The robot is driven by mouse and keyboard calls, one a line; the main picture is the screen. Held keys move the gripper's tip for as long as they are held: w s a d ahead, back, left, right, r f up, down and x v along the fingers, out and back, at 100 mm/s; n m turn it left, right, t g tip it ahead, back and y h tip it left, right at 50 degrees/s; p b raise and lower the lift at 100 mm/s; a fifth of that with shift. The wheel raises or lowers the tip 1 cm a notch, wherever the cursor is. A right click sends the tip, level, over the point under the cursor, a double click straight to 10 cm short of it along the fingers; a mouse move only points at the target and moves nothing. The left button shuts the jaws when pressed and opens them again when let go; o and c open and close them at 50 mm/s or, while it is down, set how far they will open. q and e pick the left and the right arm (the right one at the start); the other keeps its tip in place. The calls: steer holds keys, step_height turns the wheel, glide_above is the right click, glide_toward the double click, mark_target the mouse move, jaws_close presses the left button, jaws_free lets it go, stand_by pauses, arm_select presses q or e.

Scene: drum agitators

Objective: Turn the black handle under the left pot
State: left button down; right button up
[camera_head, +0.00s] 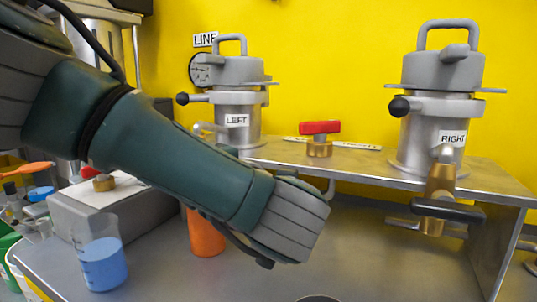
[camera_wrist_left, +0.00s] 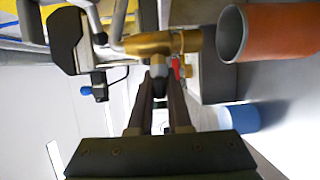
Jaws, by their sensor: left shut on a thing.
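The left pot (camera_head: 238,120), silver with a LEFT label, stands on a metal shelf (camera_head: 360,172) in the head view. Its underside and the handle there are hidden behind my left arm. In the left wrist view, a brass valve (camera_wrist_left: 160,43) lies across the picture with a silver nut (camera_wrist_left: 158,69) below it. My left gripper (camera_wrist_left: 159,88) has its two fingers at the valve, shut on the dark handle (camera_wrist_left: 158,84) below the nut. The head view hides these fingertips. The handle's turn angle is unclear. My right gripper is in neither view.
An orange cup (camera_head: 206,232) stands close to my left wrist, also near the valve in the wrist view (camera_wrist_left: 275,32). A beaker of blue liquid (camera_head: 102,262) is at the front left. The right pot (camera_head: 440,130) has a brass valve with a black handle (camera_head: 448,210).

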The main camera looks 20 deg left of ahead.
arm_select(q)
steer(key=shift+r, duration=0.1)
stand_by(0.5)
steer(key=c, duration=0.9)
jaws_free()
steer(key=shift+o, duration=0.2)
steer(key=shift+d, duration=0.15)
steer(key=p+v, duration=0.6)
steer(key=v, duration=0.3)
steer(key=shift+s+d+f, duration=0.25)
steer(key=shift+d, duration=0.05)
